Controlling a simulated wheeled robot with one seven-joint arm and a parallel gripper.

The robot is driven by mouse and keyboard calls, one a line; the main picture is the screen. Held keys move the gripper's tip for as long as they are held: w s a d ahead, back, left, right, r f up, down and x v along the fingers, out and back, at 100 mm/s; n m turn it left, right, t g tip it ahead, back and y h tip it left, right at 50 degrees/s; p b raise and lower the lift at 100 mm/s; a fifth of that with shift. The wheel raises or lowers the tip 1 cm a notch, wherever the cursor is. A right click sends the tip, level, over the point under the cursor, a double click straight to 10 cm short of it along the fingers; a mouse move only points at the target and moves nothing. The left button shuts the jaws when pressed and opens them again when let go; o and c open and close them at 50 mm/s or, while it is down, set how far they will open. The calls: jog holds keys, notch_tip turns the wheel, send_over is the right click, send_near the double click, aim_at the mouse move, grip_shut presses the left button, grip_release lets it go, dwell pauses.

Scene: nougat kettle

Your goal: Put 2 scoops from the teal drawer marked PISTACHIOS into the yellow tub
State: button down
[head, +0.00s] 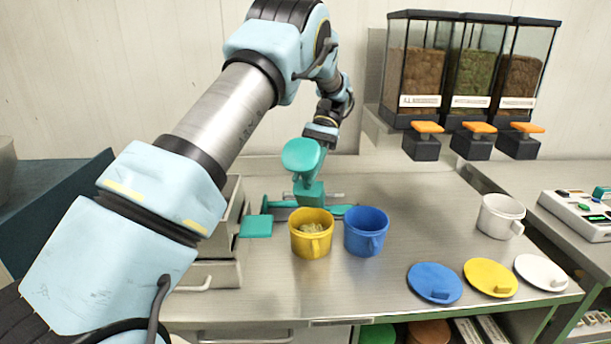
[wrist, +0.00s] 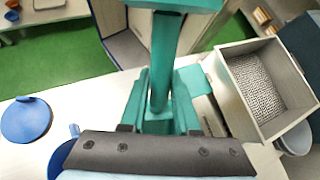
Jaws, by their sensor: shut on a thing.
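My gripper (head: 320,134) hangs behind and above the yellow tub and is shut on a teal scoop (head: 302,156). In the wrist view the scoop (wrist: 163,60) runs up from my gripper (wrist: 160,112) to the top edge; its bowl's contents cannot be seen. The yellow tub (head: 311,246) stands upright on the counter with pale pieces inside. A teal drawer front (head: 257,227) shows at the left, just left of the tub. In the wrist view an open grey drawer (wrist: 243,112) at the right holds pale grains. No PISTACHIOS marking is readable.
A blue tub (head: 366,234) stands close to the right of the yellow one. A white tub (head: 500,217) and blue (head: 434,283), yellow (head: 490,277) and white (head: 541,271) lids lie further right. Three dispensers (head: 470,75) stand at the back right. The middle-right counter is clear.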

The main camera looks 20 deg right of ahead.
jog(key=r+t+h+b, duration=0.1)
jog(key=t+b, duration=0.1)
jog(key=b, duration=0.1)
jog(key=shift+r+t+h, duration=0.2)
jog(key=shift+t+h, duration=0.2)
jog(key=r+t+h+b, duration=0.1)
jog(key=t+h+b, duration=0.1)
jog(key=b, duration=0.2)
jog(key=shift+r+n+t+b, duration=0.15)
jog(key=shift+n+t+b, duration=0.2)
jog(key=shift+n+t, duration=0.05)
jog(key=r+t+h+b, duration=0.1)
jog(key=t+b, duration=0.1)
jog(key=b, duration=0.2)
jog(key=shift+r+h, duration=0.25)
jog(key=shift+h, duration=0.05)
jog(key=shift+r+t+b, duration=0.4)
jog(key=shift+t+b, duration=0.05)
jog(key=shift+t, duration=0.05)
